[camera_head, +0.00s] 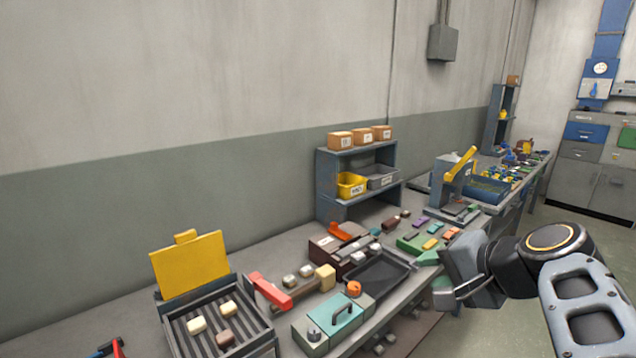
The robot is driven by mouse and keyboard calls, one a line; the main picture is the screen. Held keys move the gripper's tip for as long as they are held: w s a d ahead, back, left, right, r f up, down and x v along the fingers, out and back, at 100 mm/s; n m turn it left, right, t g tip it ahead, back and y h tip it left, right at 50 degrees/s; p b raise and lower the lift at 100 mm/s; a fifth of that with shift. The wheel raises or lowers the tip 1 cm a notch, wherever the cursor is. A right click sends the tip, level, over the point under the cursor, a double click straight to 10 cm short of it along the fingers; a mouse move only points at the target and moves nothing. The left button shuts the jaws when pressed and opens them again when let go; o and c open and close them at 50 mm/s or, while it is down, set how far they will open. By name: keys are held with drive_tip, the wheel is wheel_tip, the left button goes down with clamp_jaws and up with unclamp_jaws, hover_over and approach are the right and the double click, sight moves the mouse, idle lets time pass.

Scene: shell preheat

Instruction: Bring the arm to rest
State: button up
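My arm reaches in from the lower right of the head view, with its grey forearm and dark wrist in front of the bench. My gripper (452,285) is at the left end of the wrist, pointing left beside the front edge of the bench. Its fingers are seen side-on, so their opening does not show. No held object can be made out.
The long workbench (120,318) bears a ribbed tray with a raised yellow lid (190,264), a teal-topped box (334,318), a black tray (381,272) and a shelf (322,182) with bins. Floor (520,240) is clear to the right.

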drive_tip(key=s+a+f+n+g+h+b, duration=0.1)
drive_tip(key=s+f+n+h, duration=0.1)
drive_tip(key=f, duration=0.5)
drive_tip(key=s+a+f+n+g+h+b, duration=0.1)
drive_tip(key=s+f+n+g+h, duration=0.1)
drive_tip(key=f, duration=0.6)
drive_tip(key=s+a+f+n+g+h+b, duration=0.1)
drive_tip(key=s+f+n+g+b, duration=0.1)
drive_tip(key=f+n, duration=0.3)
wheel_tip(320, 180, down, 3)
drive_tip(key=shift+s+a+f+n+h, duration=0.1)
drive_tip(key=shift+s+a+n+h, duration=0.2)
drive_tip(key=shift+s, duration=0.45)
